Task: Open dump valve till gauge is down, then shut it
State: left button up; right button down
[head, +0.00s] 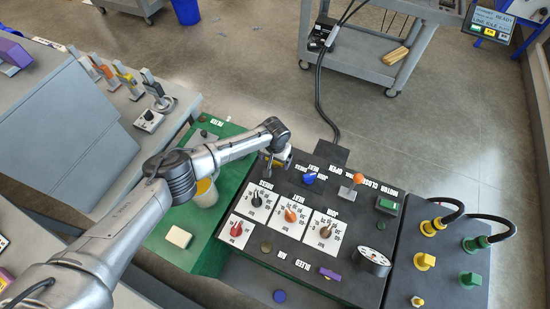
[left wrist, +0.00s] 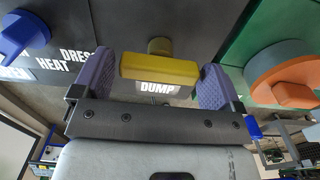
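The dump valve's yellow bar handle (left wrist: 159,68) stands above a white DUMP label (left wrist: 158,88) in the left wrist view. My left gripper (left wrist: 157,75) has its two purple fingers wide apart, one at each end of the bar. I cannot tell whether the fingertips touch it. In the head view my left gripper (head: 279,160) is over the back left corner of the black panel, and it mostly hides the valve. A round dial, likely the gauge (head: 372,258), sits at the panel's front right; its reading is too small to tell. My right gripper is not in view.
The black panel (head: 300,262) carries a blue knob (head: 309,178), an orange-topped lever (head: 357,179), several dials and a purple bleed handle (head: 330,274). An orange round part (left wrist: 285,75) is close right of my fingers. A green box (head: 210,250) adjoins the panel.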

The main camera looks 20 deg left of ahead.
pick_arm(q)
jog(key=c, duration=0.6)
jog(key=shift+m, duration=0.3)
jog(key=m, duration=1.1)
jog(key=shift+m, duration=2.3)
